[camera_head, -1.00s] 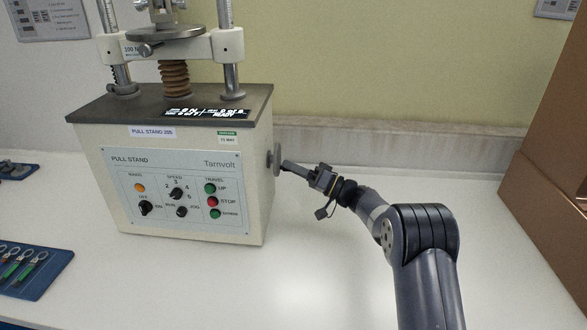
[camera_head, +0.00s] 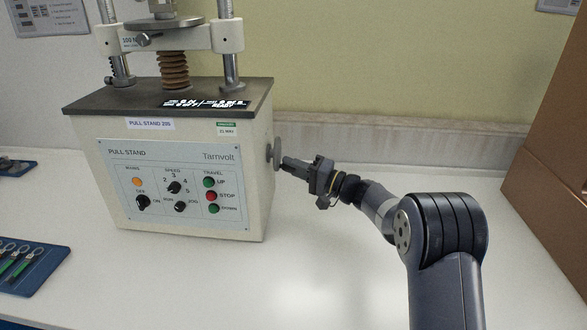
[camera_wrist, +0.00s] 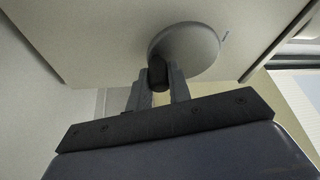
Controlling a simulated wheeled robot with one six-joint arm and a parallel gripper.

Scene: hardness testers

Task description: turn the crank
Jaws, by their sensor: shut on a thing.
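The crank is a grey disc (camera_head: 277,152) on the right side of the cream pull stand (camera_head: 190,185), with a dark handle. In the wrist view the crank disc (camera_wrist: 185,50) sits on the pale side panel, and its black handle (camera_wrist: 158,74) stands between my two fingers. My gripper (camera_head: 290,163) reaches in from the right at the crank, and in the wrist view my gripper (camera_wrist: 159,86) is shut on the handle. The fingers hide part of the handle in the head view.
A brown box (camera_head: 550,170) stands at the right edge. A blue tray (camera_head: 40,280) with green-handled items lies at the left front. The white table in front of the stand is clear.

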